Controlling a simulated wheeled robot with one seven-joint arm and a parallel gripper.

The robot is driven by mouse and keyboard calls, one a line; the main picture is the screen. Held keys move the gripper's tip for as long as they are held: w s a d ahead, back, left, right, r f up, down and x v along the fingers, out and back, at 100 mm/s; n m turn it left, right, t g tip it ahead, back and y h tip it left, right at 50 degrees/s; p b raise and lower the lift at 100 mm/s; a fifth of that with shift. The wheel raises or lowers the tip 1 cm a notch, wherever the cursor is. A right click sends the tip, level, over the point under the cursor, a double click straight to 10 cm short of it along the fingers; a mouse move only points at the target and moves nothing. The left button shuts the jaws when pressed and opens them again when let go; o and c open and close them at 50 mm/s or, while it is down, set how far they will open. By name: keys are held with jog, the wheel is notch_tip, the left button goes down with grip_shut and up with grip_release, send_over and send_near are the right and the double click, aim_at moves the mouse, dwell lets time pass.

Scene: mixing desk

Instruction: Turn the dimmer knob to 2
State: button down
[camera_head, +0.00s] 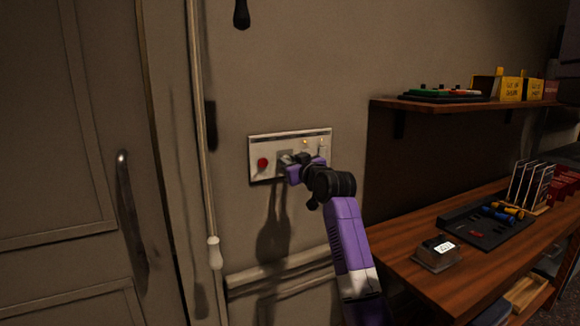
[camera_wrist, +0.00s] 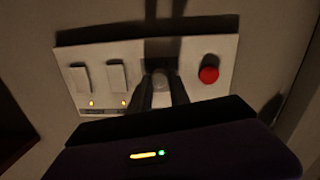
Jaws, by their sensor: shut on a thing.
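The control panel (camera_head: 263,145) is a pale plate on the wall, and it fills the upper part of the wrist view (camera_wrist: 139,56). The dimmer knob (camera_wrist: 160,79) is a round grey knob near the panel's middle. My gripper (camera_wrist: 160,90) has its two dark fingers on either side of the knob, shut on it. In the head view my gripper (camera_head: 286,160) reaches the panel from the right and hides the knob. The knob's scale and pointer cannot be read.
A red button (camera_head: 262,163) sits beside the knob, also in the wrist view (camera_wrist: 208,74). Two white switches (camera_wrist: 117,76) with lit yellow lamps are on the knob's other side.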

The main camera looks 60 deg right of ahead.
jog(key=n+b, duration=0.1)
jog(key=n, duration=0.2)
jog(key=n+b, duration=0.2)
jog(key=n, duration=0.2)
jog(key=n+b, duration=0.1)
jog(key=n, duration=0.3)
jog(key=shift+f+t+h+b, duration=0.3)
jog(key=shift+b, duration=0.1)
jog(key=shift+n, duration=0.4)
jog(key=c, duration=1.2)
grip_release()
jog(key=shift+r, duration=0.1)
jog(key=shift+a, duration=0.1)
jog(key=v, duration=0.7)
jog(key=shift+s+a, duration=0.15)
jog(key=shift+s, duration=0.15)
